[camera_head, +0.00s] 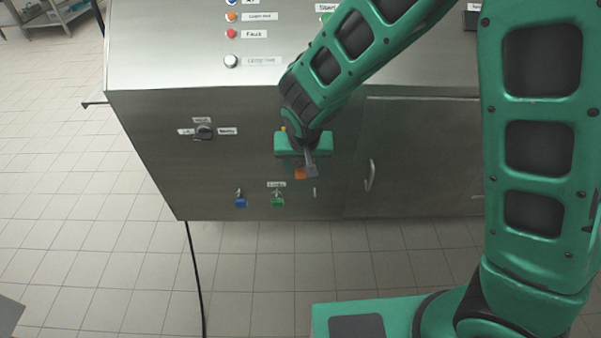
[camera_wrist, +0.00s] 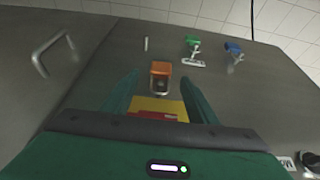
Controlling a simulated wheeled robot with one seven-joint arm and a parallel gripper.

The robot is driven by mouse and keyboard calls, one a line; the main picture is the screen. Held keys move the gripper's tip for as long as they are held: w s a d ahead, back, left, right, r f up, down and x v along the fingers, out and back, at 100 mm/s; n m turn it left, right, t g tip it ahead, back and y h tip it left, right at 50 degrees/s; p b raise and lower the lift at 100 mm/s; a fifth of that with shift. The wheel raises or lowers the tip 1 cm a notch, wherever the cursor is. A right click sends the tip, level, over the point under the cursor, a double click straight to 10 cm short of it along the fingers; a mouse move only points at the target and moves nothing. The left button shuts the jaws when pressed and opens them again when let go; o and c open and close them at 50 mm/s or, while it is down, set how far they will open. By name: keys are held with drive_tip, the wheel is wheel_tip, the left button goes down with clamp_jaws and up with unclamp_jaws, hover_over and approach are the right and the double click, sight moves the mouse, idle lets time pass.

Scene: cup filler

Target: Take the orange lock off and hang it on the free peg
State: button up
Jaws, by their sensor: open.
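The orange lock (camera_wrist: 161,69) hangs at a yellow-and-red switch plate (camera_wrist: 158,110) on the steel cabinet front. My gripper (camera_wrist: 160,78) is open, its two green fingers on either side of the lock in the wrist view; I cannot tell whether they touch it. In the head view, my gripper (camera_head: 309,166) covers most of the switch, and part of the orange lock (camera_head: 300,173) shows below it. The free peg (camera_wrist: 146,44) is a bare short pin; it also shows in the head view (camera_head: 315,189), right of the hanging locks.
A green lock (camera_head: 278,202) and a blue lock (camera_head: 240,202) hang on neighbouring pegs under a small label. A selector knob (camera_head: 205,131) is at the upper left. A door handle (camera_head: 370,175) sticks out at the right. The tiled floor in front is mostly clear.

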sight(302, 171)
drive_tip(key=shift+x, duration=2.35)
drive_tip(key=shift+s, duration=0.1)
drive_tip(key=c, duration=1.2)
drive_tip(key=shift+r, duration=0.4)
drive_tip(key=s, duration=1.8)
drive_tip(key=shift+a+r, duration=0.35)
